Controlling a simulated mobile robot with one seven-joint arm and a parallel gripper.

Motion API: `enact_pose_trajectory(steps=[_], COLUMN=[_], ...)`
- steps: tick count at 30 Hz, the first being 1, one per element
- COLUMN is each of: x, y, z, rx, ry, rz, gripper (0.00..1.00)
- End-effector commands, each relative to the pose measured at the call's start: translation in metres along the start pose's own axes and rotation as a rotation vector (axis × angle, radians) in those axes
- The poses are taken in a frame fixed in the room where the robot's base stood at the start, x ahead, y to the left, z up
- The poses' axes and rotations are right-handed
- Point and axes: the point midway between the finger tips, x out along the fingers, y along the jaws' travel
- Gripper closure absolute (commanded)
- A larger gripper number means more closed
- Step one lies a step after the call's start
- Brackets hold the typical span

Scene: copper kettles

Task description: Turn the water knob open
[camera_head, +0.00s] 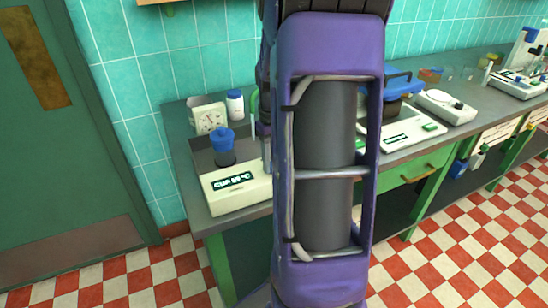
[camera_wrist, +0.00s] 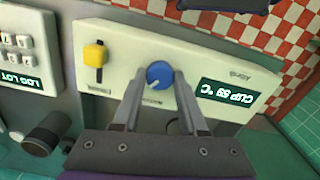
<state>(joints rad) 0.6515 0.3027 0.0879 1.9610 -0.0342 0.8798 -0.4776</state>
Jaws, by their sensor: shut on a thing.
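A round blue knob (camera_wrist: 158,71) with a pale pointer mark sits on a cream control panel (camera_wrist: 210,62) in the wrist view. I take it to be the water knob, though its label is too small to read. My gripper (camera_wrist: 162,80) is shut on the blue knob, with one finger on each side of it. In the head view my arm covers the middle, and the gripper and knob are hidden behind it.
The panel also has a yellow switch (camera_wrist: 95,56) and a display (camera_wrist: 229,97). A keypad unit (camera_wrist: 25,50) is at left.

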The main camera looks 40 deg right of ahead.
Motion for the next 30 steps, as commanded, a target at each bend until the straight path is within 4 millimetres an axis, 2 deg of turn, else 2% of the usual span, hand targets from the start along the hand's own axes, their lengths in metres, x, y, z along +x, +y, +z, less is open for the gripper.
enact_pose_trajectory(steps=[21,30], x=[-0.0021,-0.0015], y=[-0.0001,0.0002], z=[-0.0007,-0.0008], rx=[0.665,0.862], ry=[0.002,0.002], rz=[0.001,0.0], gripper=[1.0,1.0])
